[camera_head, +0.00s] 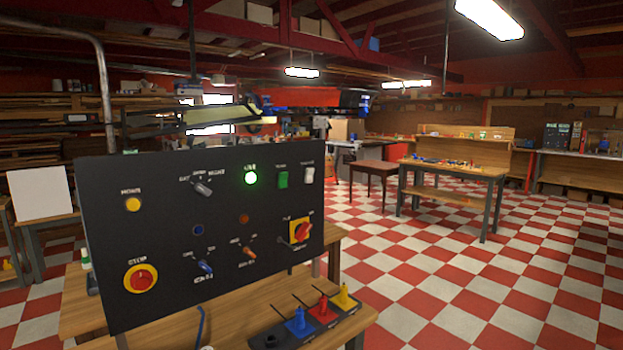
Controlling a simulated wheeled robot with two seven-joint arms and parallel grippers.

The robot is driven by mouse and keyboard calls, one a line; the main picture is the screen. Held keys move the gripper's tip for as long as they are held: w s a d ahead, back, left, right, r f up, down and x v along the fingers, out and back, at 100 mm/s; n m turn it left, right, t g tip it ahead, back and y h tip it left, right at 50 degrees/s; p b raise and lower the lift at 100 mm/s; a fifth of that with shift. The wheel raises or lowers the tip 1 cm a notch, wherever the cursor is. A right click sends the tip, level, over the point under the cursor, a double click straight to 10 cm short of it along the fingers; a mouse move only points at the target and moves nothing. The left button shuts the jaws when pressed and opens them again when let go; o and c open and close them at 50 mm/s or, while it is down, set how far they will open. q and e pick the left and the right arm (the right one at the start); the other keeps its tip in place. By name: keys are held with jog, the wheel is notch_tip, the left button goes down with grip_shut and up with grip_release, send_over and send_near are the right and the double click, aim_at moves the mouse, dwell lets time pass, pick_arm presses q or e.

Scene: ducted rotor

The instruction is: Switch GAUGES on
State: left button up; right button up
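A black control panel (165,235) stands tilted on a wooden bench in the head view. A lamp (250,178) left of the rockers glows green. A grey selector knob (203,189) is at upper middle. Below are a blue knob (205,267), an orange knob (248,253) and a red rotary switch (303,231) on yellow. Neither gripper is in view.
A yellow button (133,204) and a red STOP button (141,279) are on the panel's left. Blue, red and yellow plugs (321,309) stand in a dark strip in front. The checkered floor (440,280) to the right is clear.

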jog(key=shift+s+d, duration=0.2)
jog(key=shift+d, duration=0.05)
